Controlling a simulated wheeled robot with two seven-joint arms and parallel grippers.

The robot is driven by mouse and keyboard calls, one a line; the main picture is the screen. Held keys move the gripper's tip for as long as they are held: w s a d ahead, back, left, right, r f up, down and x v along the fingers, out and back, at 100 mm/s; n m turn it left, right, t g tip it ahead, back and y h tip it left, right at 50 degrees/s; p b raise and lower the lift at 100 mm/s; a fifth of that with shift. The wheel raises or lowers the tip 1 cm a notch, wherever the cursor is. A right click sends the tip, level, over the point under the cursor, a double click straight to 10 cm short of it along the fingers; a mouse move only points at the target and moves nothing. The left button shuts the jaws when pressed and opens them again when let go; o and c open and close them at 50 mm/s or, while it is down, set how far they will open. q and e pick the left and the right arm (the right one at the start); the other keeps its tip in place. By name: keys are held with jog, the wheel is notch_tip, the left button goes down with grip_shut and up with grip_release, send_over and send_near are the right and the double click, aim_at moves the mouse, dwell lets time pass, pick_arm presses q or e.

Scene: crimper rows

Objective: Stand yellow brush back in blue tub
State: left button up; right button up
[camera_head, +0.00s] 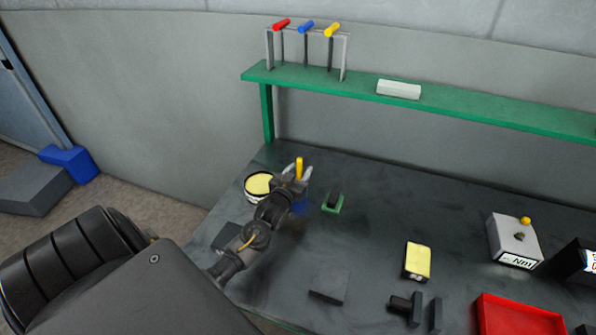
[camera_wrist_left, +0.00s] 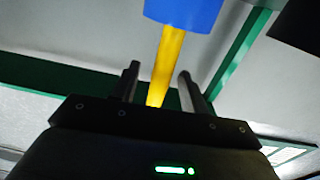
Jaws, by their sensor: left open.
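The yellow brush (camera_head: 299,165) stands roughly upright at the back left of the dark bench, its handle showing above my left gripper (camera_head: 298,173). The blue tub (camera_head: 300,207) is just below the gripper, mostly hidden by it. In the left wrist view the yellow brush (camera_wrist_left: 168,62) runs from the blue tub (camera_wrist_left: 184,10) to between the two fingers of my left gripper (camera_wrist_left: 158,72). The fingers are apart, with gaps on both sides of the handle. The brush's lower end is hidden at the tub. My right gripper is out of view.
A round tin with yellow contents (camera_head: 259,184) stands close left of the gripper, and a green holder (camera_head: 332,203) close right. A green shelf (camera_head: 430,108) runs behind. A yellow block (camera_head: 417,261) and red tray (camera_head: 520,318) are farther right.

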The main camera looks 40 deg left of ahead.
pick_arm(q)
jog(key=b+v, duration=0.2)
jog(key=v, duration=0.9)
jog(key=shift+b, duration=0.4)
jog(key=shift+w+d, duration=0.1)
jog(key=shift+w, duration=0.05)
